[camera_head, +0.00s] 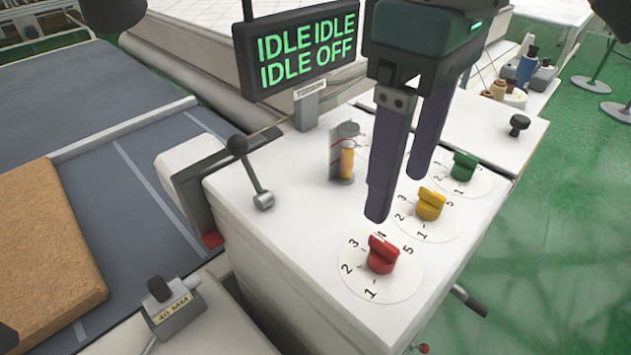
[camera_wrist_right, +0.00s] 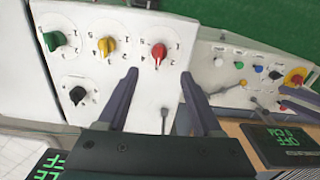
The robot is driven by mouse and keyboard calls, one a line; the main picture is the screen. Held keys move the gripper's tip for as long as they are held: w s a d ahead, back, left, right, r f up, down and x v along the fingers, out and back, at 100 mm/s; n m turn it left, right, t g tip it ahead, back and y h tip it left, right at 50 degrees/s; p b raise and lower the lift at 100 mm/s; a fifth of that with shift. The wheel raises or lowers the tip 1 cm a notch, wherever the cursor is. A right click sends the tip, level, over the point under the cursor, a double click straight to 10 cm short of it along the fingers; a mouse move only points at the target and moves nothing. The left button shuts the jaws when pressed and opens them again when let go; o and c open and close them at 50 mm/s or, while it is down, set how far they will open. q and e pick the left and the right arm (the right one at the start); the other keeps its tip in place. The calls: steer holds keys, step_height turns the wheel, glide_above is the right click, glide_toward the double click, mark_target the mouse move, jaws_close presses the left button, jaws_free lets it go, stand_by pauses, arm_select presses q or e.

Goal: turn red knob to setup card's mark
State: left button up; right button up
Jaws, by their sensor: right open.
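The red knob (camera_head: 382,254) sits on a round white dial marked 1 to 5, at the near end of the white control box top. Its raised grip seems to lie near the 3 and 4 side, but I cannot read the exact setting. My right gripper (camera_head: 399,197) is open and empty, fingers pointing down, above and just behind the red knob, not touching it. In the right wrist view the red knob (camera_wrist_right: 159,52) lies just beyond the fingertips (camera_wrist_right: 158,74), between their lines. I cannot make out a setup card. My left gripper is not identifiable.
Yellow (camera_head: 430,204) and green (camera_head: 464,166) knobs stand behind the red one. A clear holder with an orange spool (camera_head: 346,160), a black-knobbed lever (camera_head: 250,172) and a display reading IDLE and OFF (camera_head: 300,45) are nearby. A brown pad (camera_head: 45,250) lies left.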

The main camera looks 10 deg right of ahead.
mark_target(387, 244)
steer(key=shift+s+f, duration=0.15)
steer(key=shift+f, duration=0.35)
step_height(387, 244, down, 9)
steer(key=shift+d+r+p, duration=0.1)
steer(key=shift+p, duration=0.25)
jaws_close()
